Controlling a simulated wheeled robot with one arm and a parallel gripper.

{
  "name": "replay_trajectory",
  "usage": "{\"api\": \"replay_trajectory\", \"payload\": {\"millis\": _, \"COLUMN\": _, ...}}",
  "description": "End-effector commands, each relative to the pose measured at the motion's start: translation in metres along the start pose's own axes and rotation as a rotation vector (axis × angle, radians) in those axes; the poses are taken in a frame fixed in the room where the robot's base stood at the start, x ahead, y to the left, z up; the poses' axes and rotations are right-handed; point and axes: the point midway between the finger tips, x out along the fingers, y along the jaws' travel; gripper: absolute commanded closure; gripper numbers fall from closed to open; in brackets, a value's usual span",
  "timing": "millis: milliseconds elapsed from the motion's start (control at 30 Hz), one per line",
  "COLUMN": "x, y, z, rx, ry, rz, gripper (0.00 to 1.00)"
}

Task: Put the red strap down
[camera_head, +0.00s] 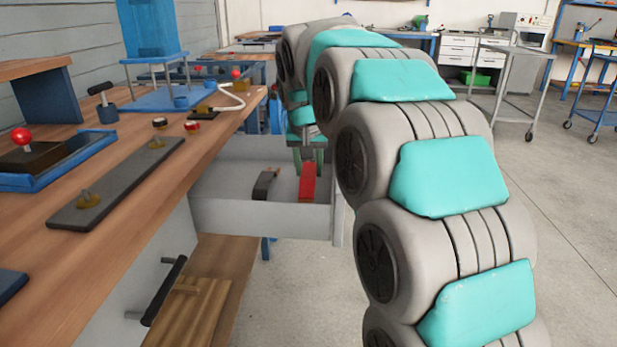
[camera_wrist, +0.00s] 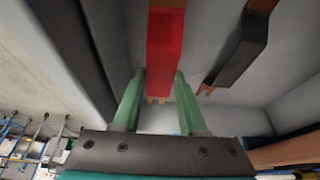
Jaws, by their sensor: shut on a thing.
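The red strap (camera_head: 307,183) is inside the open grey drawer (camera_head: 262,219), near its front wall. It also shows in the wrist view (camera_wrist: 165,45), running up from between my green fingertips. My gripper (camera_head: 308,160) reaches down into the drawer and is shut on the red strap; it also shows in the wrist view (camera_wrist: 159,78). I cannot tell whether the strap touches the drawer floor. The strap's far end is cut off in the wrist view.
A black strap (camera_head: 264,184) lies in the drawer left of the red one, with bare floor between. The wooden bench (camera_head: 190,165) overhangs the drawer's left. Drawer walls stand close around my gripper.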

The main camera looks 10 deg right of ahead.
Motion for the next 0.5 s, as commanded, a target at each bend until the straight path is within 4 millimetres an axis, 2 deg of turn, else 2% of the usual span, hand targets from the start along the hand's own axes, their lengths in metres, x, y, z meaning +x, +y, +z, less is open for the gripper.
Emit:
{"api": "replay_trajectory", "payload": {"millis": 100, "x": 0.016, "y": 0.0, "z": 0.007, "rx": 0.0, "ry": -0.002, "rz": 0.001, "gripper": 1.0}}
{"api": "replay_trajectory", "payload": {"millis": 200, "x": 0.023, "y": 0.0, "z": 0.01, "rx": 0.001, "ry": -0.002, "rz": 0.0, "gripper": 1.0}}
{"api": "replay_trajectory", "payload": {"millis": 500, "x": 0.025, "y": 0.0, "z": 0.01, "rx": 0.001, "ry": 0.0, "rz": 0.0, "gripper": 1.0}}
